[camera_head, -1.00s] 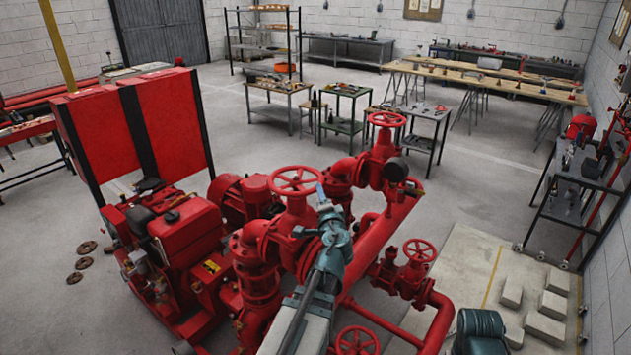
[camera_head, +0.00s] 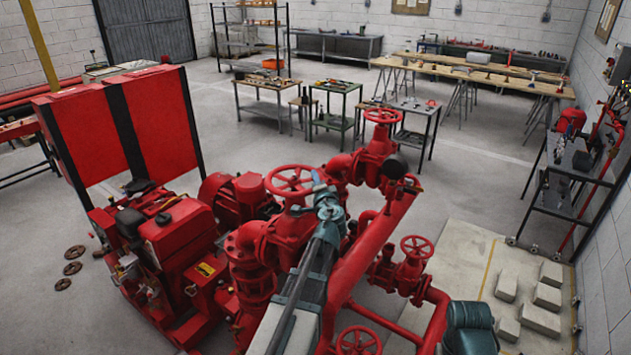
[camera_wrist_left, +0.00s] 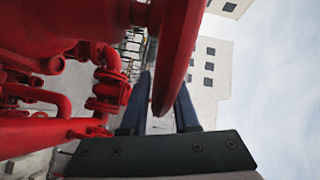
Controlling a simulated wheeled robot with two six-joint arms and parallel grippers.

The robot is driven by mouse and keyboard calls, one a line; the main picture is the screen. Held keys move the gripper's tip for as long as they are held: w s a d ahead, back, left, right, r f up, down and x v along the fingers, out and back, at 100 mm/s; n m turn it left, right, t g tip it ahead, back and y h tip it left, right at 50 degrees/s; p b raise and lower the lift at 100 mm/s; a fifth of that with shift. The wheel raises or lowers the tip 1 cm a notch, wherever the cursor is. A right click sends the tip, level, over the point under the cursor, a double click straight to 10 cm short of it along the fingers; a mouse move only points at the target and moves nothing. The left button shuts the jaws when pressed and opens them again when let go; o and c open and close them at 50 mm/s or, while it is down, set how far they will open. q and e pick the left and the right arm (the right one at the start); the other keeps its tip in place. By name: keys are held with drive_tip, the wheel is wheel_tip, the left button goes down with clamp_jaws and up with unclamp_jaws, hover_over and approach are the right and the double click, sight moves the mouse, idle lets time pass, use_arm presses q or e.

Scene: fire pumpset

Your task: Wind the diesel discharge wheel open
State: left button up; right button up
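A red handwheel (camera_head: 290,180) tops the valve near the middle of the pumpset in the head view, nearest the red diesel engine (camera_head: 160,230). My left gripper (camera_head: 318,184) is at the right side of this wheel's rim. In the left wrist view, the red rim (camera_wrist_left: 178,50) comes down between the two dark blue fingers of the left gripper (camera_wrist_left: 160,108). The fingers stand apart, with a gap showing beside the rim, so the gripper is open around it. Contact is hard to tell. My right gripper is not in view.
A second red handwheel (camera_head: 383,116) stands behind to the right. Smaller handwheels (camera_head: 417,246) and (camera_head: 358,341) sit on lower pipes. A thick red pipe (camera_head: 370,250) runs close beside my left arm. Concrete blocks (camera_head: 540,320) lie at the right. The floor beyond is mostly clear.

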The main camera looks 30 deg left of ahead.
use_arm(q)
clamp_jaws()
drive_tip(key=shift+s, duration=0.15)
idle(0.9)
